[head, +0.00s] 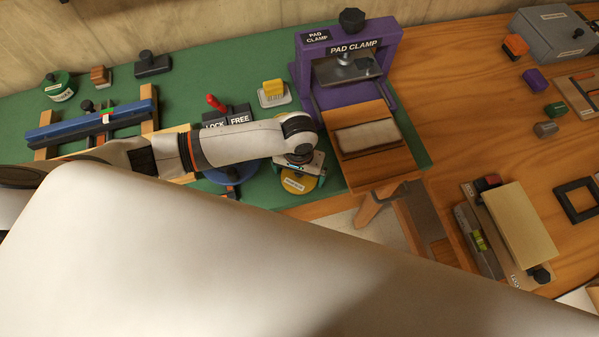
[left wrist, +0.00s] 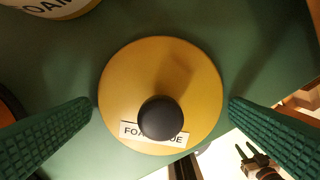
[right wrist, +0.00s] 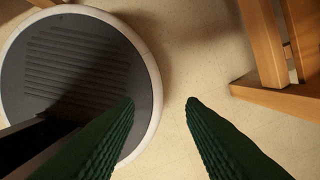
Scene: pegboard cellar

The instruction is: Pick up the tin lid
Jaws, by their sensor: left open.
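The tin lid (left wrist: 195,75) is a round yellow-orange disc with a black knob and a white, partly hidden label, on or just above the green mat. In the head view the lid (head: 297,181) shows at the mat's front edge, partly under my left gripper (head: 300,168). In the left wrist view my left gripper (left wrist: 160,106) is open, one finger on each side of the lid, with nothing held. Part of a tin (left wrist: 45,5) lettered "FOAM" shows at the top left there. My right gripper (right wrist: 160,100) is open and empty above the floor.
A purple pad clamp (head: 306,80) with a wooden block stands right of the lid. Behind are a yellow-topped piece (head: 273,93) and a lock/free switch (head: 238,119). A green tin (head: 59,88) stands far left. A wooden trestle (right wrist: 285,70) is beside my right gripper.

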